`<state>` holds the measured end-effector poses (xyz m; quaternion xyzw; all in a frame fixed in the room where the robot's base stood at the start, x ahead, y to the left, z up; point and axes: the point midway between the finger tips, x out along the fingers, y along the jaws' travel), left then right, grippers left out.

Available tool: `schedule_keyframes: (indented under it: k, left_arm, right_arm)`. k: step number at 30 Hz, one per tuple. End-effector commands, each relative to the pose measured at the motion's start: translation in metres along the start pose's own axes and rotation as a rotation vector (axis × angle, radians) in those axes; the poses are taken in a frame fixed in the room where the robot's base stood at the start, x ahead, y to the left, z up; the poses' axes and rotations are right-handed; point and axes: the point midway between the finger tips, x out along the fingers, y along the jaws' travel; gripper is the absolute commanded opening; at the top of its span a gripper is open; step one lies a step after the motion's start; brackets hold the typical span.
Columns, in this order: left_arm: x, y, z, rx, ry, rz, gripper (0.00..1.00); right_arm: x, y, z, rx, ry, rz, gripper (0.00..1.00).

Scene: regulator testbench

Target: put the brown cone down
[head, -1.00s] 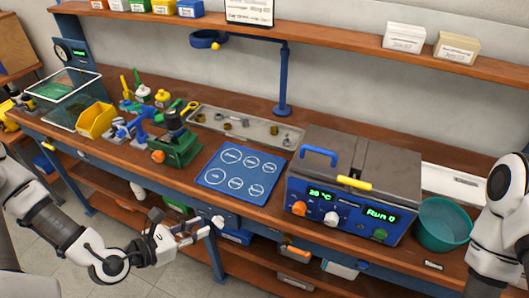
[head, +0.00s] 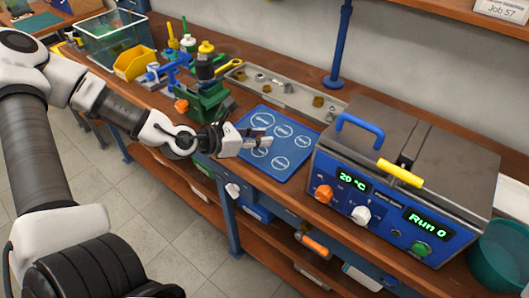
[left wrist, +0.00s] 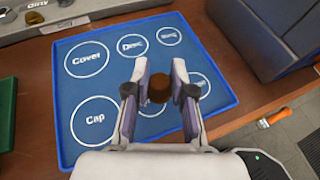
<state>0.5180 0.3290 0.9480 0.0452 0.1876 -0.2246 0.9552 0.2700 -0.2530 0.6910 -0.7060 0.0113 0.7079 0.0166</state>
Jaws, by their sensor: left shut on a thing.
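My left gripper (head: 262,142) reaches over the front left part of the blue mat (head: 297,137) with white labelled circles. In the left wrist view the gripper (left wrist: 159,92) is shut on the brown cone (left wrist: 158,88), a small dark brown piece between the two fingertips. The fingers hide the circles beneath; "Cover", "Disc" and "Cap" circles on the mat (left wrist: 70,151) show clear and empty. I cannot tell the gap between the cone and the mat. In the head view the cone is too small to make out. My right gripper is not in view.
A blue and grey bath unit (head: 372,185) with a yellow handle stands right of the mat. A grey tray (head: 290,93) with small metal parts lies behind it. A green vise (head: 208,103) stands to the left. A teal bowl (head: 497,258) is at the far right.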

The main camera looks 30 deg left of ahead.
Motion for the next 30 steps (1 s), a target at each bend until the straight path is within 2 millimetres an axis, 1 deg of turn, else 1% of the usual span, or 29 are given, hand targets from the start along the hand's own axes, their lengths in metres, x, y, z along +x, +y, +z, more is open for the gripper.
schedule_keyframes:
  k: [1, 3, 5, 7, 9, 12, 20, 23, 24, 25, 30]
  left_arm:
    - [0.012, 0.008, -0.006, 0.010, 0.001, 0.002, 0.00]
    - [0.018, 0.016, 0.000, 0.006, 0.002, 0.002, 0.00]
    - [0.022, 0.020, 0.003, 0.004, 0.002, 0.001, 0.00]
    - [0.030, 0.026, 0.004, 0.007, 0.003, 0.001, 0.00]
    - [0.034, 0.025, -0.012, -0.001, 0.006, -0.001, 0.00]
    - [0.039, 0.025, -0.025, 0.000, 0.004, -0.001, 0.00]
    - [0.039, 0.025, -0.025, 0.000, 0.000, -0.001, 0.00]
    - [0.041, 0.025, -0.029, -0.001, 0.001, -0.001, 0.00]
    - [0.040, 0.025, -0.028, -0.001, 0.001, -0.001, 0.38]
    - [0.040, 0.025, -0.027, -0.001, 0.001, -0.001, 0.48]
    - [0.040, 0.025, -0.027, -0.001, 0.001, -0.001, 0.49]
  right_arm:
    - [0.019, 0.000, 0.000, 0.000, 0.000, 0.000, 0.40]
    - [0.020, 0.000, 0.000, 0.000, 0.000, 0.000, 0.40]
    - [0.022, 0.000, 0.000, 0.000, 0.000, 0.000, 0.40]
    - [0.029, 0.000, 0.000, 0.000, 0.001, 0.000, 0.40]
    - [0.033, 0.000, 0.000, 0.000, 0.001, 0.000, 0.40]
    - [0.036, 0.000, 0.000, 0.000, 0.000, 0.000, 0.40]
    - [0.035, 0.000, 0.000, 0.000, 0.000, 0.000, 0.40]
    - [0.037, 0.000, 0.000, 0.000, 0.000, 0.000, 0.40]
    - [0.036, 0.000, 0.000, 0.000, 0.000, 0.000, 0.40]
    - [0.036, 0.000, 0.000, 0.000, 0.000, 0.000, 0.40]
    - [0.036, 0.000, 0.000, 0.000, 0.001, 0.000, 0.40]
